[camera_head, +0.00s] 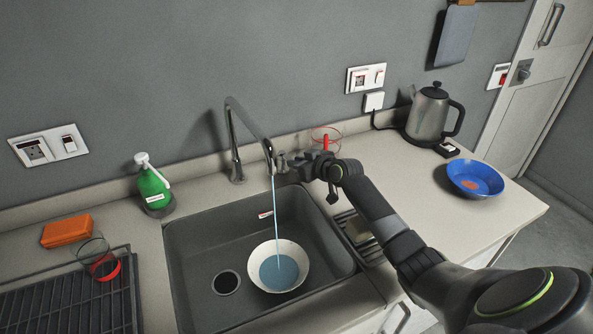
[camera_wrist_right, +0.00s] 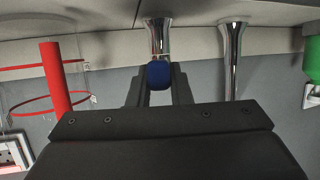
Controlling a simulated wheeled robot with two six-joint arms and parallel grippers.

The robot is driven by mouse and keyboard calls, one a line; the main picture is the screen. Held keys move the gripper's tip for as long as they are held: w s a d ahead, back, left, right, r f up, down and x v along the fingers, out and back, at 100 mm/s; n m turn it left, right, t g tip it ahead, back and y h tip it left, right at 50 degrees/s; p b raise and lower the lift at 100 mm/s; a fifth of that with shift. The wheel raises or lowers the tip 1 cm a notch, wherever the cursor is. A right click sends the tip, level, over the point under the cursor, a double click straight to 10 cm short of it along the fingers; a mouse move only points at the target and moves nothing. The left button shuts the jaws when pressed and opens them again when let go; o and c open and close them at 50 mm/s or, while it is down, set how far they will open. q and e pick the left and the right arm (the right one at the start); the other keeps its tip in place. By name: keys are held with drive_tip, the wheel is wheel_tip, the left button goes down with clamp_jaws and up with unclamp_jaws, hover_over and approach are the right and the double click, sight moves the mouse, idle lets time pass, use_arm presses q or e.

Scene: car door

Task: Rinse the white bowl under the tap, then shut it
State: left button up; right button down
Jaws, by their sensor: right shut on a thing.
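The white bowl (camera_head: 298,255) sits upright on the sink floor with bluish water in it. The tap (camera_head: 237,135) stands at the back of the sink, and a stream of water (camera_head: 275,215) runs from its spout into the bowl. My right gripper (camera_head: 291,160) is beside the spout, at the tap's handle (camera_head: 281,158). In the right wrist view the handle's blue end (camera_wrist_right: 158,75) sits between the fingers (camera_wrist_right: 158,88), which are shut on it. My left gripper is not in view.
The grey sink (camera_head: 195,235) has a drain left of the bowl. A green soap bottle (camera_head: 153,185), orange sponge (camera_head: 67,230) and dark rack (camera_head: 75,305) are left. A clear glass with a red item (camera_head: 326,140) is behind my right gripper. A kettle (camera_head: 430,113) and blue bowl (camera_head: 475,178) are right.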

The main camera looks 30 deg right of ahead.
drive_tip(key=shift+d, duration=0.1)
drive_tip(key=c, duration=1.3)
unclamp_jaws()
drive_tip(key=shift+s, duration=0.15)
drive_tip(key=shift+b+v, duration=0.6)
drive_tip(key=shift+v, duration=7.95)
drive_tip(key=shift+d, duration=0.1)
drive_tip(key=shift+c, duration=0.5)
